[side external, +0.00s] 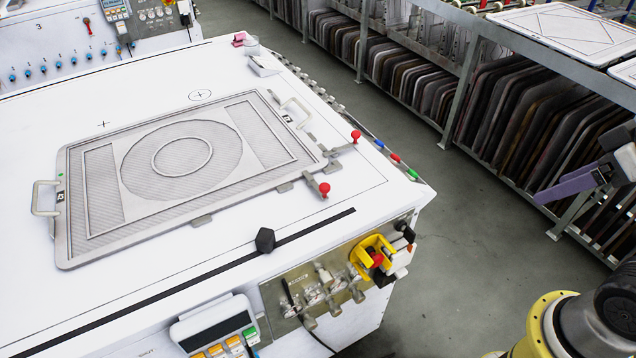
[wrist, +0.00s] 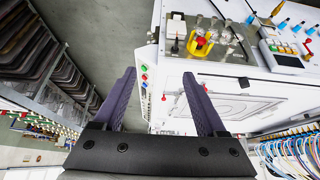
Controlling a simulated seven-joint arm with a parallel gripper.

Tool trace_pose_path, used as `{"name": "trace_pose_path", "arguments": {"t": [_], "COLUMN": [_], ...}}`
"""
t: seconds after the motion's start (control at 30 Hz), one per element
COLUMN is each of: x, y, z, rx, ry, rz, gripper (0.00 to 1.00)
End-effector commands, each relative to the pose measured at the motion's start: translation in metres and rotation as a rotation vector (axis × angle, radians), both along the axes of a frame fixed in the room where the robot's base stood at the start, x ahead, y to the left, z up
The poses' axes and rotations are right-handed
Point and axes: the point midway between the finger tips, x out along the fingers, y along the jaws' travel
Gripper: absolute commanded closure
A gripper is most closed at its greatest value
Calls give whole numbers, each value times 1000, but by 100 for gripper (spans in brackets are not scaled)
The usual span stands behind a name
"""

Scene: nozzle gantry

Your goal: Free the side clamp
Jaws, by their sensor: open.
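A grey metal plate (side external: 88,247) with a round ribbed pattern and two end handles lies flat on the white table (side external: 60,110). Two small grey clamps with red knobs sit by its right edge: one at the far right corner (side external: 356,135), one at the near right corner (side external: 324,189). Both look to be against or close to the plate; I cannot tell which is the side clamp or whether either is locked. My gripper (wrist: 158,78) has dark purple fingers spread apart with nothing between them. In the side view it is at the right edge, well away from the clamps.
A black knob (side external: 265,239) stands on a dark slot along the table's front. A yellow-guarded switch (side external: 373,256) and a fittings panel project from the front side. Coloured buttons line the right edge. A rack of dark panels (side external: 520,110) stands behind an open aisle (side external: 470,220).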

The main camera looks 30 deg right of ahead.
Motion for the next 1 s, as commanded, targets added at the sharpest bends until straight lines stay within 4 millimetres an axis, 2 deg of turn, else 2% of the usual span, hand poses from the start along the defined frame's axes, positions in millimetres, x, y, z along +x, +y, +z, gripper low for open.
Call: {"name": "trace_pose_path", "arguments": {"t": [0.03,0.27,0.4,0.57,0.7,0.83,1.0], "x": [0,-3,7,36,67,102,149], "y": [0,3,19,40,55,67,78], "z": [0,0,23,47,60,67,67], "rx": [0,61,218,411,544,655,773], "ry": [0,16,21,111,208,310,443], "rz": [0,-84,-227,-407,-546,-672,-824], "gripper": [31,73,98,100,100,100,100]}}
